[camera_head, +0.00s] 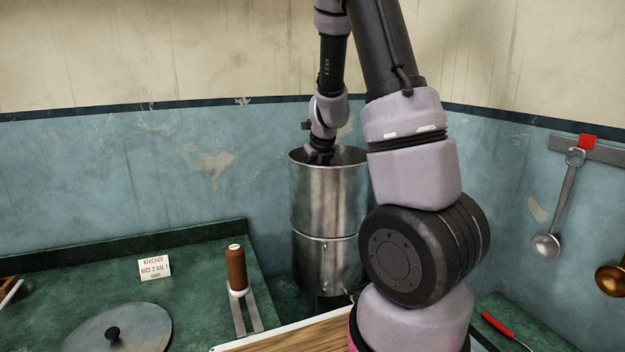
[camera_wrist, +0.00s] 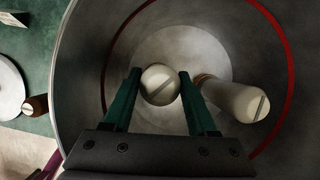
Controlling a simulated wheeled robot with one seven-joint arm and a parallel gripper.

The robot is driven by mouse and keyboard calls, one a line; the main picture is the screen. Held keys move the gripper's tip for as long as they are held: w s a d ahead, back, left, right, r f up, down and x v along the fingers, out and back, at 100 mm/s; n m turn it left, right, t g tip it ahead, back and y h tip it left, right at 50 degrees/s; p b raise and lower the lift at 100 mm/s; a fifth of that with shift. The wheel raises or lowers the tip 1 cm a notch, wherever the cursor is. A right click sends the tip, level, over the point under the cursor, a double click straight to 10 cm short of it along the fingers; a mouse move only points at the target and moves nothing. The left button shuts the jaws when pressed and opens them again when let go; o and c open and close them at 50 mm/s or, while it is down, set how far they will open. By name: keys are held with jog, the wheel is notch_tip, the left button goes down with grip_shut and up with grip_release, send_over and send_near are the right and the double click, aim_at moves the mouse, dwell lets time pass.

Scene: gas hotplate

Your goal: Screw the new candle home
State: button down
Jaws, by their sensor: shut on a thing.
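The steel filter vessel (camera_head: 329,215) stands in the corner, open at the top, and its inner wall with a red line (camera_wrist: 288,50) fills much of the wrist view. My gripper (camera_wrist: 162,80) reaches down inside it, its two green fingers on either side of a white round-topped candle (camera_wrist: 159,88) with a slot mark on its top. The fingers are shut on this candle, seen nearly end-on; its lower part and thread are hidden. A second white candle (camera_wrist: 243,101) stands to the right of the fingers, also with a slot mark. In the head view the vessel wall hides my fingertips.
A brown candle (camera_head: 236,268) with a white base stands on the green counter (camera_head: 205,285) by a forked metal piece. A round lid (camera_head: 140,330) with black knob and a card (camera_head: 155,267) are left.

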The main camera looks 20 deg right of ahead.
jog(key=shift+s+m+h, duration=0.1)
jog(key=shift+m+h, duration=0.9)
jog(key=shift+m, duration=1.6)
jog(key=shift+a+f, duration=0.1)
jog(key=shift+f, duration=0.05)
